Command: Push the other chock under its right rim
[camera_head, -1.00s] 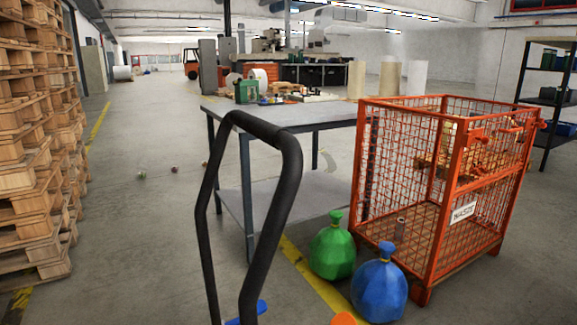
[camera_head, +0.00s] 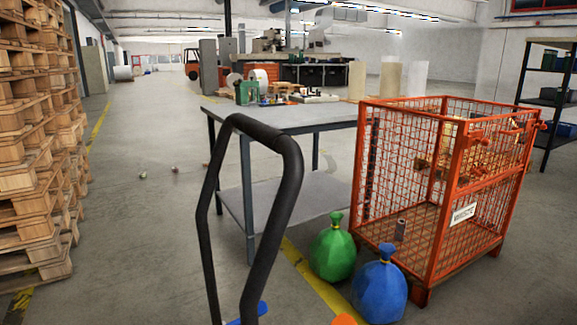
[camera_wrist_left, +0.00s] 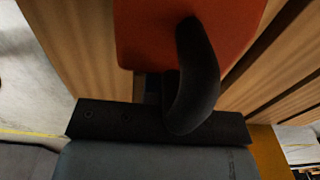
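In the left wrist view, an orange-red block (camera_wrist_left: 185,35) fills the upper middle, in front of wooden boards (camera_wrist_left: 75,40); I cannot tell for sure whether it is a chock. The dark body of my left gripper (camera_wrist_left: 160,120) is below, close to both. My right gripper is not in view.
A black tubular handle (camera_head: 287,190) stands close in front in the head view. Behind it are a grey table (camera_head: 300,118), a green bag (camera_head: 333,250), a blue bag (camera_head: 380,290) and an orange mesh cage (camera_head: 440,190). Stacked pallets (camera_head: 35,150) stand left; the floor between is mostly free.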

